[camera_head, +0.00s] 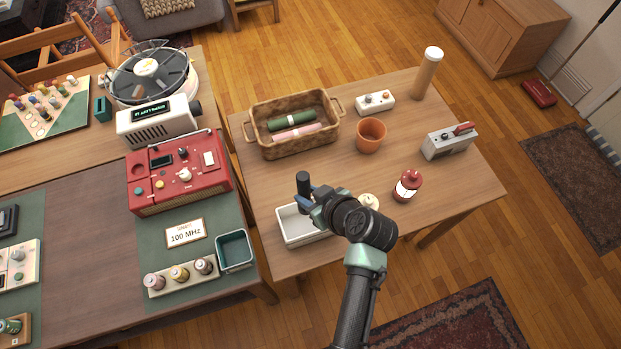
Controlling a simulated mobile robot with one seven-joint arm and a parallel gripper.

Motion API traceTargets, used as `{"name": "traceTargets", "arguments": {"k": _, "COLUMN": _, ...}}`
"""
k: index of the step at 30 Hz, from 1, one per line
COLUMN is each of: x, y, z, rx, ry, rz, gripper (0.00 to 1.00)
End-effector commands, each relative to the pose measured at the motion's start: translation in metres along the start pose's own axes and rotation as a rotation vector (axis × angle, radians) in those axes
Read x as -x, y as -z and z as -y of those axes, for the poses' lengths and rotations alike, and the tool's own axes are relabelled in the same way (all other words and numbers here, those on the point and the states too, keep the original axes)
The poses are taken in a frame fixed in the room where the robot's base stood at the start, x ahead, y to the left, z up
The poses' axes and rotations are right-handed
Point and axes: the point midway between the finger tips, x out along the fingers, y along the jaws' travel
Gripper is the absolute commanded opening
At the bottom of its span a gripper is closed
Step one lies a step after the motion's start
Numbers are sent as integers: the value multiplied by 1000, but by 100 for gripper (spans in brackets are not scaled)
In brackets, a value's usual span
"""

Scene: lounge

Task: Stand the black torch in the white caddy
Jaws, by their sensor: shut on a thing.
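The white caddy (286,237) is a shallow open box near the front left of the right-hand wooden table. My gripper (305,197) is above the caddy and shut on the black torch (303,181). The torch is upright, with its dark top end showing above the fingers. The gripper and wrist hide the torch's lower part and the caddy's right side. I cannot tell whether the torch touches the caddy floor.
A red lantern (407,186) and an orange pot (370,136) stand right of my arm. Behind are a wicker basket (262,147) with rolled cloths and a white switch box (375,101). A grey device (448,142) is at the right edge. The table's middle is clear.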

Motion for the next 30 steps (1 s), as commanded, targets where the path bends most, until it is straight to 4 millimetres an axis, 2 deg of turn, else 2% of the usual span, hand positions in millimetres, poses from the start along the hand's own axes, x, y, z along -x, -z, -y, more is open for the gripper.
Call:
{"name": "traceTargets", "arguments": {"k": 4, "x": 6, "y": 5, "z": -2, "rx": -47, "ry": -51, "rz": -38, "gripper": 0}}
{"name": "traceTargets", "arguments": {"k": 11, "x": 2, "y": 1, "z": -4, "rx": -56, "ry": -64, "rz": -48, "gripper": 0}}
{"name": "traceTargets", "arguments": {"k": 30, "x": -33, "y": -32, "z": -4, "rx": -54, "ry": -63, "rz": -47, "gripper": 0}}
